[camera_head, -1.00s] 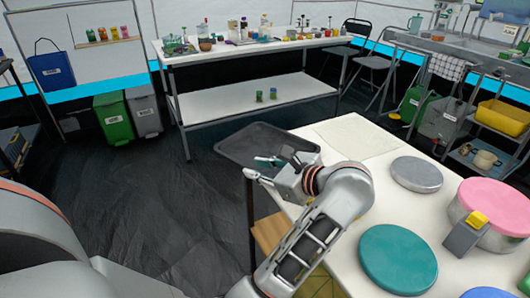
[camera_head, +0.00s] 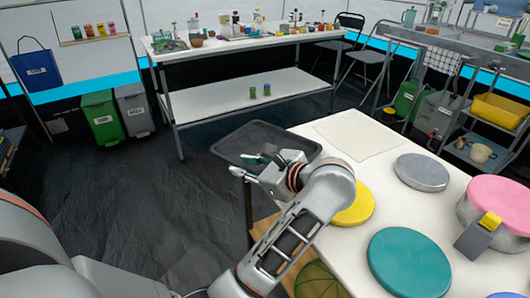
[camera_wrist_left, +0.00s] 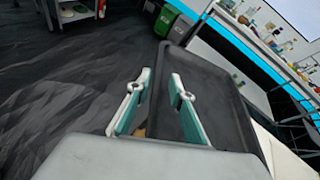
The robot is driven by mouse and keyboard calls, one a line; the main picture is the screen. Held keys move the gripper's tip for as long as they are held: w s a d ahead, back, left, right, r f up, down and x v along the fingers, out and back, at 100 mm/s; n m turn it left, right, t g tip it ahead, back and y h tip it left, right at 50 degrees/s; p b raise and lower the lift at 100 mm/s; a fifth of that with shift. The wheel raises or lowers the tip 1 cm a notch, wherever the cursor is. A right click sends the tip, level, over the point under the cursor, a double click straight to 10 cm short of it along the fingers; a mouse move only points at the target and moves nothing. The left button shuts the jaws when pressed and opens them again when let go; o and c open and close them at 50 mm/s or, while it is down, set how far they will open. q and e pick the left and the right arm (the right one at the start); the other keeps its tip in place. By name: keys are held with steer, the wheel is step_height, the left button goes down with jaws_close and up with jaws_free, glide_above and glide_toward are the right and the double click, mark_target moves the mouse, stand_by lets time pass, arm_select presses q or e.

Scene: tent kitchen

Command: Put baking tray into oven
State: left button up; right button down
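The dark grey baking tray (camera_head: 235,145) lies at the far left corner of the white table (camera_head: 385,175), much of it jutting out past the left edge. My left gripper (camera_head: 250,165) is at the tray's near side. In the left wrist view, its two teal-padded fingers (camera_wrist_left: 160,100) are open with a clear gap. The tray's edge runs between them, and the right finger appears in front of the tray (camera_wrist_left: 215,95). I cannot tell whether the fingers touch it. My right gripper and the oven are not in view.
Yellow (camera_head: 355,205), teal (camera_head: 408,262) and grey (camera_head: 422,172) round lids and a pink-lidded pot (camera_head: 490,210) occupy the near table. A long table with bottles (camera_head: 250,90) stands behind. Green (camera_head: 103,118) and grey (camera_head: 135,110) bins are at left. Floor left of the tray is clear.

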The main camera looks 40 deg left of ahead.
arm_select(q)
jaws_close()
steer(key=shift+r, duration=0.1)
